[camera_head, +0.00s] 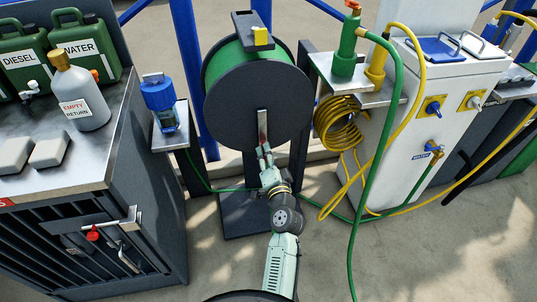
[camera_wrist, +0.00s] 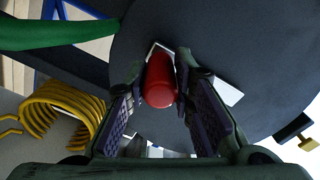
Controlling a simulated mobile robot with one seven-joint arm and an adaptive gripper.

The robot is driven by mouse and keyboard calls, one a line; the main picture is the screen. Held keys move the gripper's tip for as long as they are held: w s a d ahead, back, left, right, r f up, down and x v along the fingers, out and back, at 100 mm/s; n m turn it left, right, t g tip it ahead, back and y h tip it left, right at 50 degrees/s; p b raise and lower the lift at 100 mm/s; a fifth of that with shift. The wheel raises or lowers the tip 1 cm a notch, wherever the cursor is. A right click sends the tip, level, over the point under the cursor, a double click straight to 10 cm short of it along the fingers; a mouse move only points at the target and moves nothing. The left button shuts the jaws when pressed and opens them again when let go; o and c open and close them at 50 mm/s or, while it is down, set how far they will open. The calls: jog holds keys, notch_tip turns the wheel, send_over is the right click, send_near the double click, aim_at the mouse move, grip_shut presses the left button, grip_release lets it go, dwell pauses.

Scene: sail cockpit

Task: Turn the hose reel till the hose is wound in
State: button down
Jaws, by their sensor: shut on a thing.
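The hose reel (camera_head: 258,118) stands in the middle of the head view, a dark round side plate with green hose (camera_head: 224,64) wound behind it. A pale crank arm (camera_head: 262,122) runs down from the plate's centre. In the wrist view the crank's red handle (camera_wrist: 160,82) points toward the camera, in front of the dark plate (camera_wrist: 240,50). My gripper (camera_wrist: 157,100) has its fingers on both sides of the red handle and is shut on it. In the head view my gripper (camera_head: 264,152) is at the crank's lower end and hides most of the handle.
A steel-topped cabinet (camera_head: 60,155) with green cans and a grey bottle (camera_head: 80,92) stands at left. A blue-topped device (camera_head: 160,100) sits on a small shelf. At right, coiled yellow hose (camera_head: 338,122) and a hanging green hose (camera_head: 378,170) are close to the reel. Floor at lower right is mostly clear.

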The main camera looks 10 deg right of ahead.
jog(key=shift+a, duration=0.25)
jog(key=c, duration=1.6)
grip_release()
jog(key=shift+c, duration=0.2)
jog(key=shift+o, duration=1.4)
jog(key=shift+d, duration=0.1)
send_near(262, 119)
jog(key=w, duration=0.4)
jog(key=shift+w+r, duration=0.15)
jog(key=shift+r, duration=0.05)
jog(key=shift+f, duration=0.1)
